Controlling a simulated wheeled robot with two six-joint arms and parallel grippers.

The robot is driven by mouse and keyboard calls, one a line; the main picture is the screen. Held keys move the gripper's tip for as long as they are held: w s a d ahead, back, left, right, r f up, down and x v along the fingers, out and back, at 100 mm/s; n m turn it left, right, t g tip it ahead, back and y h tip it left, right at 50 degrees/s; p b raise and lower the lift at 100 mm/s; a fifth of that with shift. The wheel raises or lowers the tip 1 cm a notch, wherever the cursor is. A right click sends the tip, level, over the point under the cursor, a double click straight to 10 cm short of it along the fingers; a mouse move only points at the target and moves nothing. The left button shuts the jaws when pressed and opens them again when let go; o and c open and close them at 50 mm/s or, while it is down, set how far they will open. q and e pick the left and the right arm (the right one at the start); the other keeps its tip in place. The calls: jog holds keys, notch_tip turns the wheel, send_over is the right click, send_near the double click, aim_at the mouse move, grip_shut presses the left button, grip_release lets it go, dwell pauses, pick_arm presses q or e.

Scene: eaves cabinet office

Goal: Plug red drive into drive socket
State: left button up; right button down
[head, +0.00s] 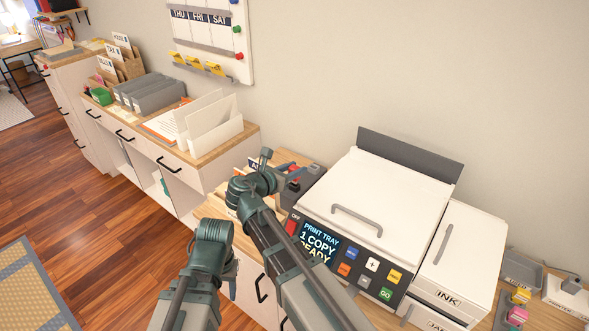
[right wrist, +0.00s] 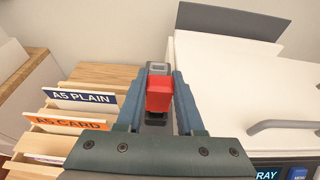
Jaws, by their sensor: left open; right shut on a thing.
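The red drive (right wrist: 159,93) is between the two fingers of my right gripper (right wrist: 158,100) in the right wrist view. The gripper is shut on it. A grey socket-like piece (right wrist: 157,68) shows just past the drive; I cannot tell whether they touch. In the head view my right gripper (head: 279,178) is at a dark grey box (head: 312,176) left of the printer, with red parts beside it. My left gripper (head: 213,232) is lower and further left, in front of the counter, open; its fingertips are hard to make out.
A white printer (head: 355,200) with a button panel stands close on the right. Card dividers (right wrist: 85,97) in a wooden rack stand to the left in the wrist view. A white file holder (head: 213,130) is on the counter further left. The wooden floor (head: 120,235) is clear.

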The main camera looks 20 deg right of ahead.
pick_arm(q)
jog(key=shift+f+b, duration=0.9)
jog(key=shift+f, duration=0.1)
pick_arm(e)
jog(key=shift+f, duration=0.95)
jog(key=shift+c, duration=2.3)
grip_release()
pick_arm(q)
jog(key=shift+r, duration=0.1)
